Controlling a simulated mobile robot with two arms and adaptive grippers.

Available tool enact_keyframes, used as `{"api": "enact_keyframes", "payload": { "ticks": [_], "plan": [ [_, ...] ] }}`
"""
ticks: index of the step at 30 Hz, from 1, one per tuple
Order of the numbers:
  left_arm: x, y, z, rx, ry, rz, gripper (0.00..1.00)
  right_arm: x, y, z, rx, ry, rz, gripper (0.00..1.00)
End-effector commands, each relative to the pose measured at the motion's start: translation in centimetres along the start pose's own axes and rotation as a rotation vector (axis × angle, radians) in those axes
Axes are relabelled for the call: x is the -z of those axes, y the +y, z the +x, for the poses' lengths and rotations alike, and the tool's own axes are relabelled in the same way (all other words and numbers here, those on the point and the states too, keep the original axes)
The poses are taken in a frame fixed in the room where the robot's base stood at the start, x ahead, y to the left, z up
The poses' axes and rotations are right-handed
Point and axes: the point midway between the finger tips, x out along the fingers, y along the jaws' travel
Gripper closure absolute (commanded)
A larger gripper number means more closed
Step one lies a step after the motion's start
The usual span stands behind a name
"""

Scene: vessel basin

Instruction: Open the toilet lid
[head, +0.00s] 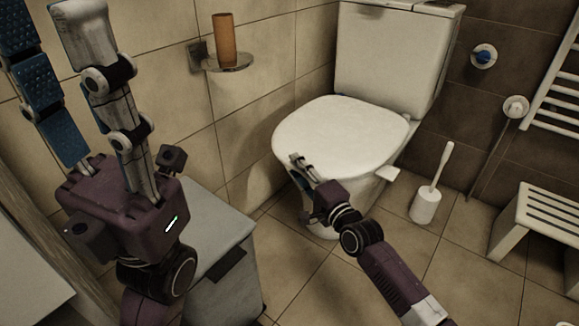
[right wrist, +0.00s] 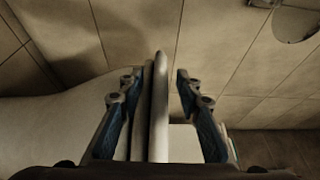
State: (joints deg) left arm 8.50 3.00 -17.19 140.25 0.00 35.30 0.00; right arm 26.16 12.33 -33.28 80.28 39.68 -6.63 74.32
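The white toilet (head: 360,190) stands against the wall in the head view, with its lid (head: 340,132) down flat over the bowl. My right gripper (head: 297,166) is at the lid's front left edge. In the right wrist view the right gripper (right wrist: 158,92) is open, with the thin lid edge (right wrist: 159,105) between its fingers. A gap shows between the lid and the right-hand finger; whether the left-hand finger touches the rim is unclear. My left gripper (head: 48,25) is raised at the left of the head view, open and empty.
A grey bin (head: 215,235) stands left of the toilet. A toilet brush (head: 426,203) and a slatted white stool (head: 540,220) stand to the right. A paper holder with a brown tube (head: 224,40) is on the wall. Tiled floor is clear in front.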

Motion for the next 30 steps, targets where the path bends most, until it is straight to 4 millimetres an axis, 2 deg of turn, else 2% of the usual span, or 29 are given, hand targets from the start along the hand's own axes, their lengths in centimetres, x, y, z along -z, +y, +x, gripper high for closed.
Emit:
{"api": "enact_keyframes", "payload": {
  "ticks": [9,18,30],
  "plan": [
    [0.08,0.03,0.12,-0.001,0.005,0.0,0.6,0.11,-0.02,0.05,-0.001,0.0,-0.001,0.68],
    [0.09,0.04,0.12,-0.001,0.005,0.0,0.6,0.09,-0.01,0.05,-0.001,0.0,-0.001,1.0],
    [0.08,0.02,0.28,-0.001,0.005,0.0,0.6,0.04,-0.13,0.07,-0.002,0.0,0.002,1.0]
  ]
}}
